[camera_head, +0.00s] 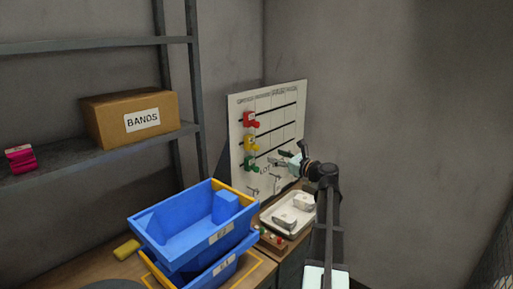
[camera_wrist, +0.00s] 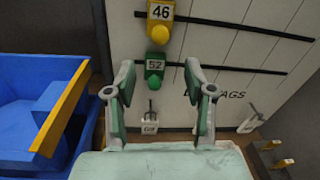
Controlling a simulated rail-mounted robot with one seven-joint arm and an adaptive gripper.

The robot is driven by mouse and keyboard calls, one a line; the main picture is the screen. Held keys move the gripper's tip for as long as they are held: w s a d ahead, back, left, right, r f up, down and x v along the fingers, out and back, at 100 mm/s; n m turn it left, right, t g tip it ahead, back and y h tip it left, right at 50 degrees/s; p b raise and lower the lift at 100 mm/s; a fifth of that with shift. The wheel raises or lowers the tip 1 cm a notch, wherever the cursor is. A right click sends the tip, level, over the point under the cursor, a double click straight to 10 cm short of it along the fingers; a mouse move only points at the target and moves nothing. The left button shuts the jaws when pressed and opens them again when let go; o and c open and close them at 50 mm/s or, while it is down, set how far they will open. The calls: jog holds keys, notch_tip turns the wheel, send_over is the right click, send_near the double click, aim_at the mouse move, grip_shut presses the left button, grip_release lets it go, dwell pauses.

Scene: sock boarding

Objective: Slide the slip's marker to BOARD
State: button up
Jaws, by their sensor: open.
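A white board (camera_head: 287,104) with columns and black horizontal rails stands against the back wall. Red (camera_head: 250,120), yellow (camera_head: 249,142) and green (camera_head: 250,163) markers sit on its rails toward the left. In the wrist view, the yellow marker (camera_wrist: 160,12) reads 46 and the green marker (camera_wrist: 154,64) reads 52. My gripper (camera_head: 296,155) is open in front of the board; in the wrist view (camera_wrist: 160,78) its fingers stand either side of the green marker's line of sight, with nothing held. Contact cannot be told. Column headings are too small to read.
Stacked blue bins (camera_head: 180,232) with yellow rims stand left of the board. A white tray (camera_head: 274,228) with pale packets lies below it. Hooks (camera_wrist: 255,119) with tags hang under the rails. A shelf holds a BANDS box (camera_head: 105,122) and a pink item (camera_head: 20,158).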

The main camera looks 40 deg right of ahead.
aim_at(257, 148)
jog(key=w+p, duration=0.1)
jog(key=w, duration=0.2)
jog(key=w+a, duration=0.1)
jog(key=w, duration=0.3)
jog(key=w+p, duration=0.1)
jog(key=w, duration=0.3)
jog(key=shift+w+a+p, duration=0.2)
jog(key=shift+a+p, duration=0.1)
jog(key=shift+p, duration=0.05)
jog(key=shift+d, duration=0.1)
grip_shut()
